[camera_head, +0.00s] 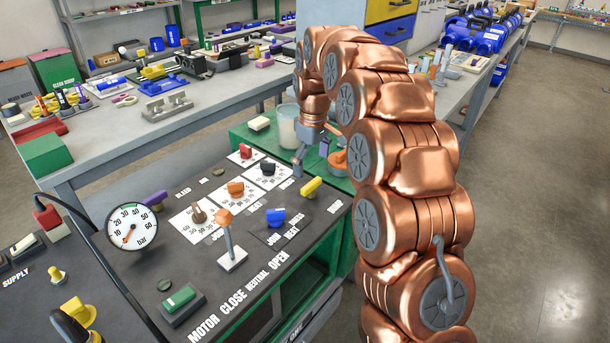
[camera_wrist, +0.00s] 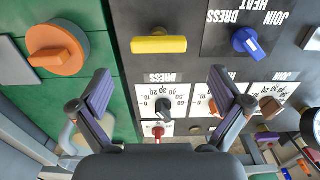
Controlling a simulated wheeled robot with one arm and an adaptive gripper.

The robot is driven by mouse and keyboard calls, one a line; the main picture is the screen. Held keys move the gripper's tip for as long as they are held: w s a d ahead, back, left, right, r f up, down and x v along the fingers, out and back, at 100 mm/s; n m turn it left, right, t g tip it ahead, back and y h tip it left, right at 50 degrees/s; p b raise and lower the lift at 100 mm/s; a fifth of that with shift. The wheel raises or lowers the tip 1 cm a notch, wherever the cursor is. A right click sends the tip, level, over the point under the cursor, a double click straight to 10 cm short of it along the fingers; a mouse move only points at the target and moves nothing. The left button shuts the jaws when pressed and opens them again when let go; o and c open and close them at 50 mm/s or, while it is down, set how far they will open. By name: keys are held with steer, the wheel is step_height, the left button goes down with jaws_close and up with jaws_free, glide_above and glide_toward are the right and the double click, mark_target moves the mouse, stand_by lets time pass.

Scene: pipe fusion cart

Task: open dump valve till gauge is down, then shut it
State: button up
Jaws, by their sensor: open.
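A yellow bar handle (camera_head: 311,188) sits near the right edge of the dark sloped panel; its nearby label is too small to read, so I cannot confirm that it is the dump valve. It also shows in the wrist view (camera_wrist: 158,44), lying crosswise ahead of my gripper. My gripper (camera_wrist: 160,84) is open and empty, fingers apart, with bare panel and dials visible between them. In the head view my gripper (camera_head: 306,160) is above the panel's far right corner, apart from the yellow handle. The round white gauge (camera_head: 132,226) is at the panel's left; its needle points to the lower left.
A blue knob (camera_head: 275,217), an orange-tipped lever (camera_head: 226,232) and several dial knobs crowd the panel. A purple handle (camera_head: 154,199) is beside the gauge. A large orange knob (camera_wrist: 58,48) is on the green surface left of my gripper. A cluttered workbench (camera_head: 110,135) stands behind.

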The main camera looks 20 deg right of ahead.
mark_target(310, 183)
step_height(310, 183, up, 6)
steer(key=shift+r, duration=0.15)
stand_by(0.6)
steer(key=s+r+m+p, duration=0.1)
steer(key=s+r+p, duration=0.15)
steer(key=s, duration=0.65)
steer(key=s+r+m+p, duration=0.2)
steer(key=s+r, duration=0.1)
steer(key=s, duration=0.6)
steer(key=s+f+m+g+p, duration=0.1)
steer(key=s+f+m+p, duration=0.1)
steer(key=s, duration=1)
steer(key=s+f+m+p, duration=0.1)
steer(key=s+m+p, duration=0.1)
steer(key=s, duration=1.1)
steer(key=shift+s+d+f+g+p, duration=0.2)
steer(key=shift+d+f+g+p, duration=0.1)
steer(key=shift+f+g+p, duration=0.15)
steer(key=shift+w+a, duration=0.2)
steer(key=shift+a, duration=0.1)
steer(key=shift+s+d, duration=0.1)
steer(key=shift+d, duration=0.05)
